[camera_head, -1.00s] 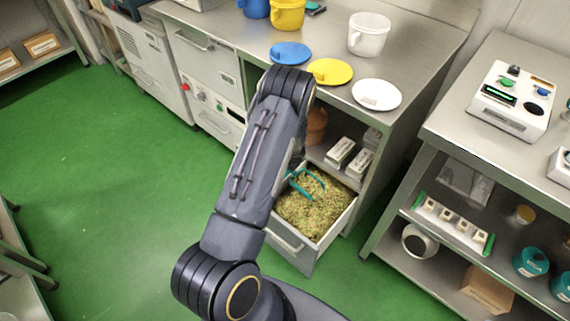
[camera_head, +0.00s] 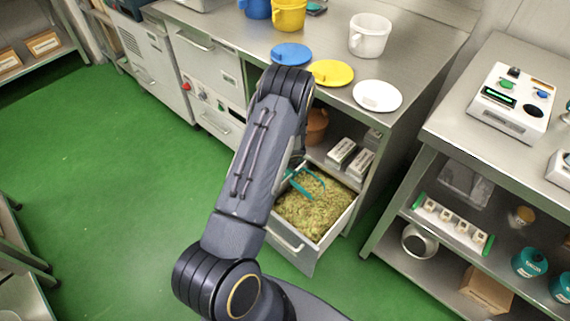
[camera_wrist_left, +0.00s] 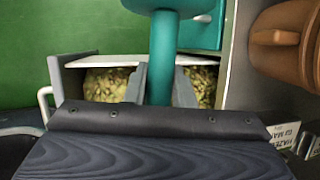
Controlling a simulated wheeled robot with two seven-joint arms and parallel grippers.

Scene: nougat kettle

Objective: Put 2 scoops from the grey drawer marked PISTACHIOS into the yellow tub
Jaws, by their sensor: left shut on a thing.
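The grey drawer (camera_head: 288,248) is pulled out under the counter and full of greenish chopped pistachios (camera_head: 318,213); any marking on it is not readable here. A teal scoop (camera_head: 303,184) is at the drawer's back left, partly hidden by my left arm. In the left wrist view my left gripper (camera_wrist_left: 162,88) is shut on the teal scoop's handle (camera_wrist_left: 163,50), above the drawer (camera_wrist_left: 110,60). Whether the scoop holds nuts is hidden. The yellow tub (camera_head: 288,14) stands on the counter's back, cut by the top edge. My right gripper is not in view.
On the counter are blue (camera_head: 291,54), yellow (camera_head: 331,72) and white (camera_head: 377,96) lids, a white tub (camera_head: 370,35) and a blue tub (camera_head: 256,8). A scale-like device (camera_head: 512,100) sits right.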

